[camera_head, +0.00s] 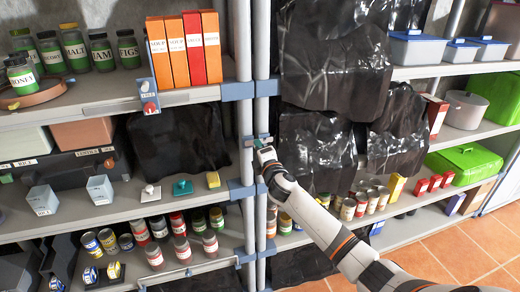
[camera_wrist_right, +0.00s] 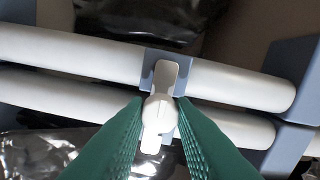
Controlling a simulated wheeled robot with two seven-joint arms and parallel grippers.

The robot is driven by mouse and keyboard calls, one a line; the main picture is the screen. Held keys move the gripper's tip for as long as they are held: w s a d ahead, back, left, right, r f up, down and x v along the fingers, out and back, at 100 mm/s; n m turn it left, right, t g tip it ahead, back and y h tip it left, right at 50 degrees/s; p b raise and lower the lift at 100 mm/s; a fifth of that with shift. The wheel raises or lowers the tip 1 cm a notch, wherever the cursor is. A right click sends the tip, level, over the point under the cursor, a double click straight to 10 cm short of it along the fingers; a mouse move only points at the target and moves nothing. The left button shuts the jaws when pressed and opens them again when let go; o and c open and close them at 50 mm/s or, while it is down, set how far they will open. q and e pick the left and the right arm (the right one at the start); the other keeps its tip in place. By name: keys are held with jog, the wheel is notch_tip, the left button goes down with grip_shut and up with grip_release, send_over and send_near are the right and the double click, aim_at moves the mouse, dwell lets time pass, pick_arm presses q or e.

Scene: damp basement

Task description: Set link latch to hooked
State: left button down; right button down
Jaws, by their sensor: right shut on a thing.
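The link latch (camera_wrist_right: 161,72) is a small white lever with a round hub on a blue-grey plate (camera_wrist_right: 187,77), where two pale shelf posts run side by side. In the right wrist view the lever lies across the posts. My right gripper (camera_wrist_right: 160,108) has its green fingers on either side of the hub, shut on the latch. In the head view my right gripper (camera_head: 256,143) is at the paired posts, and it mostly hides the latch. Whether the latch is hooked cannot be told. My left gripper is not in view.
Close left are shelves with jars (camera_head: 75,50), upright boxes (camera_head: 192,48) and cans (camera_head: 155,254). Black plastic sheeting (camera_head: 330,60) hangs just right of the posts (camera_head: 262,40). A green case (camera_head: 464,163) stands further right. Tiled floor (camera_head: 460,240) is open at lower right.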

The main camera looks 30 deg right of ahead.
dwell(0.4)
jog(key=c, duration=1.2)
grip_release()
jog(key=b+v, duration=0.2)
jog(key=v, duration=1)
